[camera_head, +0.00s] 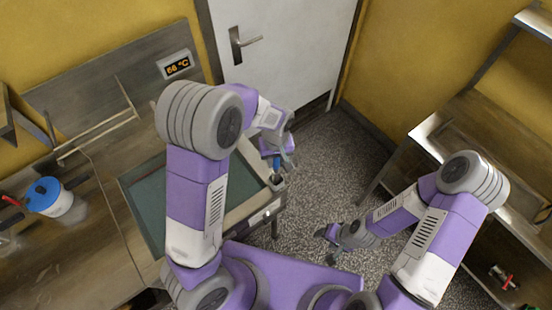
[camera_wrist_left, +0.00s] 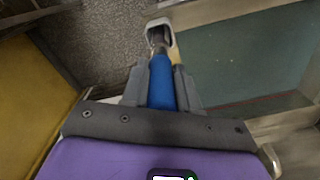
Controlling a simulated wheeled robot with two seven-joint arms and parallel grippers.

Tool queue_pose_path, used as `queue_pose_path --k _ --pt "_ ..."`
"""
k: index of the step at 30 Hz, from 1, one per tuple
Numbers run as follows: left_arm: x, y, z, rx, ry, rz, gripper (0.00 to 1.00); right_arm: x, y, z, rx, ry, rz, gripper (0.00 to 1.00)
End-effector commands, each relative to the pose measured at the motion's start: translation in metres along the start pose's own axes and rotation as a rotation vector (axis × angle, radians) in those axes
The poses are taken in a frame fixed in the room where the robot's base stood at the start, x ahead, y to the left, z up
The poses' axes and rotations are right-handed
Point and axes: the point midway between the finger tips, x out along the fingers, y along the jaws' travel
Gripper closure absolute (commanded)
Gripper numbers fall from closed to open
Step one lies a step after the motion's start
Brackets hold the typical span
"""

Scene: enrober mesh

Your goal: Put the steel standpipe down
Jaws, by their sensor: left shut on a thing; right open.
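The steel standpipe shows as a blue grip (camera_wrist_left: 162,82) with a short metal part (camera_wrist_left: 157,44) beyond it. My left gripper (camera_head: 278,160) is shut on the blue grip, at the right edge of the basin. In the left wrist view the gripper's fingers (camera_wrist_left: 160,88) lie on both sides of the grip. The metal end points at a pale ring-like holder (camera_wrist_left: 160,27) at the basin's corner; I cannot tell whether it is inside it or just above. The holder also shows in the head view (camera_head: 278,183). My right gripper (camera_head: 335,243) is open and empty above the floor.
A steel bench (camera_head: 95,235) holds the basin with a dull green surface (camera_head: 148,193). A white tub with a blue lid (camera_head: 55,200) stands at the left. Shelving (camera_head: 440,130) stands at the right, with speckled floor (camera_head: 300,205) between.

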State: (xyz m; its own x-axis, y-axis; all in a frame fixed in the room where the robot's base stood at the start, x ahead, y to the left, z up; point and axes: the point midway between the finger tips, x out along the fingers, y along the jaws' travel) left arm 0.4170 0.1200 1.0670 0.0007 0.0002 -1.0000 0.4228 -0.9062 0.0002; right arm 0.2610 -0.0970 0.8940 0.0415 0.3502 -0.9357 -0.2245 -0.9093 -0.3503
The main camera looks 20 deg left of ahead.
Motion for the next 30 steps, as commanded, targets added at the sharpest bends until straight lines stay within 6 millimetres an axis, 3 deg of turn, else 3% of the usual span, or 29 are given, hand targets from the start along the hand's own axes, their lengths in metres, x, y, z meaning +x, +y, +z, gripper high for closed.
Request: queue_pose_path --k 2,3,7,19,30 --pt "0.004 0.0 0.0 0.0 0.0 0.0 1.0 0.003 0.001 0.0 0.0 0.0 0.0 0.41" --pt "0.003 0.0 0.0 0.0 0.0 0.0 0.65 0.002 0.001 0.0 0.0 0.0 0.0 0.41" --pt "0.002 0.0 0.0 0.0 0.0 0.0 0.46 0.002 0.001 0.0 0.0 0.0 0.0 0.41" --pt "-0.006 0.001 -0.001 0.001 0.002 0.002 0.46 -0.001 -0.001 0.0 0.0 0.0 0.0 0.41" --pt "-0.082 0.001 -0.001 0.001 0.004 0.005 0.46 -0.004 -0.002 0.0 0.0 0.0 0.0 0.41"
